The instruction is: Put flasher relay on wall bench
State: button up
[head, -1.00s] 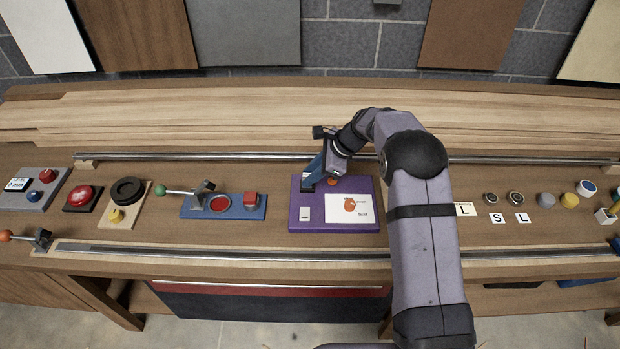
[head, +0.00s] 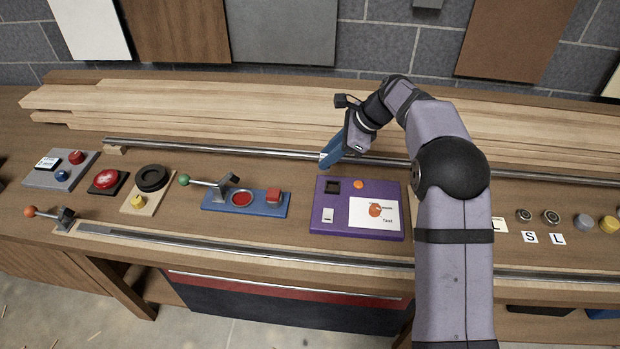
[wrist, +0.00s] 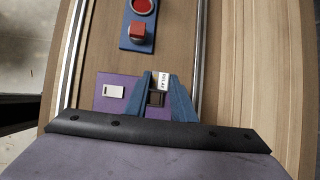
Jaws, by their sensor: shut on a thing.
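My gripper (head: 326,163) is shut on the flasher relay, a small block with a white "RELAY" label (wrist: 163,80) that shows between the blue fingers in the wrist view. In the head view the fingers mostly hide the relay, and my gripper is near the back edge of the purple board (head: 318,228). A dark square socket (head: 333,186) shows uncovered on that board, and also in the wrist view (wrist: 156,98). The wooden wall bench (head: 300,246) carries the board; the relay appears held above its surface.
Metal rails run behind (head: 250,153) and in front (head: 250,250). Planks (head: 220,115) lie at the back. Bare wood lies between panels.

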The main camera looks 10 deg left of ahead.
jog(key=s+a+f+n+g+b, duration=0.1)
jog(key=a+f, duration=0.2)
jog(key=a, duration=0.4)
jog(key=shift+w+a+r+m+t+h+b, duration=0.1)
jog(key=shift+w+r+m+t, duration=0.25)
jog(key=shift+w+m, duration=0.45)
jog(key=shift+w+a+r+m+t+h+b, duration=0.15)
jog(key=shift+w+m+t, duration=0.3)
jog(key=shift+m, duration=0.55)
jog(key=shift+w+a+r+m+t+h+b, duration=0.1)
jog(key=shift+w+r+m+t, duration=0.25)
jog(key=shift+w+m, duration=0.45)
jog(key=shift+s+f, duration=0.1)
jog(key=shift+f+p, duration=1.35)
jog(key=shift+f, duration=3.6)
jog(key=shift+f, duration=0.1)
jog(key=o, duration=1.1)
jog(key=shift+c, duration=0.2)
